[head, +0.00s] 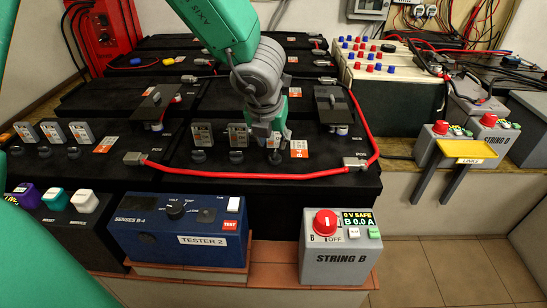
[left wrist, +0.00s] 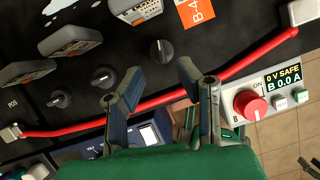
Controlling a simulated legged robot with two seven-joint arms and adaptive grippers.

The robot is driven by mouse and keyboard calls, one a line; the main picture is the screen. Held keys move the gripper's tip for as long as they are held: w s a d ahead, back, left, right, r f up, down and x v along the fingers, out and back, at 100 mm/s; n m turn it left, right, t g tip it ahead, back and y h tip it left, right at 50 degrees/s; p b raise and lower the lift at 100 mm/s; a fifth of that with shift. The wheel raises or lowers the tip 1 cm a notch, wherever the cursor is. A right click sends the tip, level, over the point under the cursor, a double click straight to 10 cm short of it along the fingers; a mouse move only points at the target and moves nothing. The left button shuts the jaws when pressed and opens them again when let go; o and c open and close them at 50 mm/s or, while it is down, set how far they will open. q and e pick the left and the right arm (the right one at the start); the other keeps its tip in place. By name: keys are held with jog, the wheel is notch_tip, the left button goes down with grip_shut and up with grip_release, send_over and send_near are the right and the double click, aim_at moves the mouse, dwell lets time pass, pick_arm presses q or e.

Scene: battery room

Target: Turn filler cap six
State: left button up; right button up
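A row of black filler caps runs along the front of the battery top. The rightmost cap (head: 274,156), sixth from the left, is partly hidden by my left gripper (head: 268,137) in the head view. In the left wrist view this round cap (left wrist: 162,51) shows a raised grip bar with a light mark. My left gripper (left wrist: 155,84) is open, its two fingers apart and pointing toward that cap. Nothing is between the fingertips except the view of the battery top and red cable. I cannot tell any contact with the cap. My right gripper is not in view.
Grey upright blocks (head: 237,134) stand behind the caps. A red cable (head: 245,174) crosses in front of them. A blue tester (head: 180,229) and the String B box (head: 340,250) with a red knob stand nearer. A yellow links holder (head: 466,149) is at right.

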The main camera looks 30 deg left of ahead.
aim_at(275, 153)
pick_arm(q)
jog(key=x, duration=0.1)
jog(key=b+x, duration=0.1)
jog(key=x, duration=0.2)
jog(key=shift+d, duration=0.4)
jog(key=shift+w+a+f+b, duration=0.3)
jog(key=shift+a+f, duration=0.1)
jog(key=shift+f, duration=0.15)
jog(key=shift+a, duration=0.3)
jog(key=shift+d, duration=0.3)
grip_shut()
jog(key=shift+d, duration=0.1)
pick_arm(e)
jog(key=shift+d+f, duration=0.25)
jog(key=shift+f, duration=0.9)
